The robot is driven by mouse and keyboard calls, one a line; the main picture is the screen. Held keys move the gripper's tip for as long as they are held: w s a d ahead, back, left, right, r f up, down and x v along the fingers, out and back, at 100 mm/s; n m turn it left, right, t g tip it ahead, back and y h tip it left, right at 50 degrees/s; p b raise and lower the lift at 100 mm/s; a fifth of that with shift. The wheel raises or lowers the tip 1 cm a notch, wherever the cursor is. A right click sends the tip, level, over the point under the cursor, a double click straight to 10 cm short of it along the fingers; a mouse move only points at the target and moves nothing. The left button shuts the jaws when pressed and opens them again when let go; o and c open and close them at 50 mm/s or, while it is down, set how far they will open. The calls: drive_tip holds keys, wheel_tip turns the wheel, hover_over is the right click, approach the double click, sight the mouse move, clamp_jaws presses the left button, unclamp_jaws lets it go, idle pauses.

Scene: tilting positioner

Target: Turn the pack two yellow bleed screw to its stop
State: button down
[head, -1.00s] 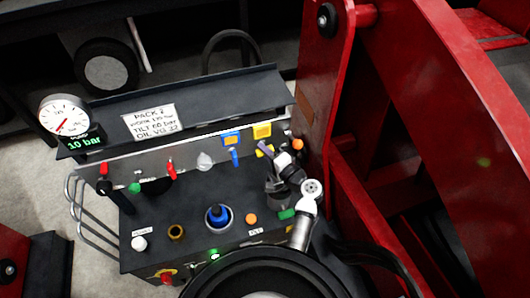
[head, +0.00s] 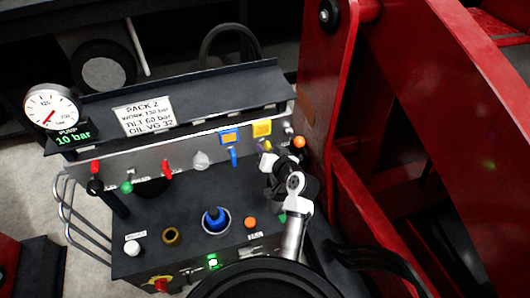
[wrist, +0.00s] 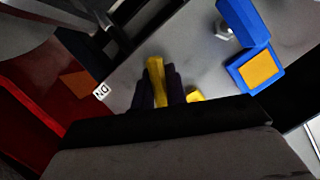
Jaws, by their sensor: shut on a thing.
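The pack two yellow bleed screw (wrist: 157,82) shows as a narrow yellow bar between my two dark fingers in the wrist view. My gripper (wrist: 158,90) is shut on it. In the head view my gripper (head: 265,147) is at the right end of the pack's upright panel, just under a yellow tag (head: 262,128). The screw is mostly hidden there by my wrist and fingers. How far the screw is turned cannot be told. The sign (head: 144,115) above the panel reads PACK 2.
A red steel frame (head: 345,130) stands close right of my arm. The gauge display (head: 73,137) reads 10 bar. A blue joystick (head: 215,218) stands on the deck.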

drive_tip(key=n+h+b, duration=0.1)
drive_tip(key=n+h, duration=0.1)
drive_tip(key=n, duration=0.1)
drive_tip(key=shift+n+t+b, duration=0.3)
drive_tip(key=shift+h, duration=0.4)
drive_tip(key=c, duration=1.4)
unclamp_jaws()
drive_tip(key=shift+c, duration=0.2)
drive_tip(key=shift+s+r, duration=0.1)
drive_tip(key=shift+s, duration=0.05)
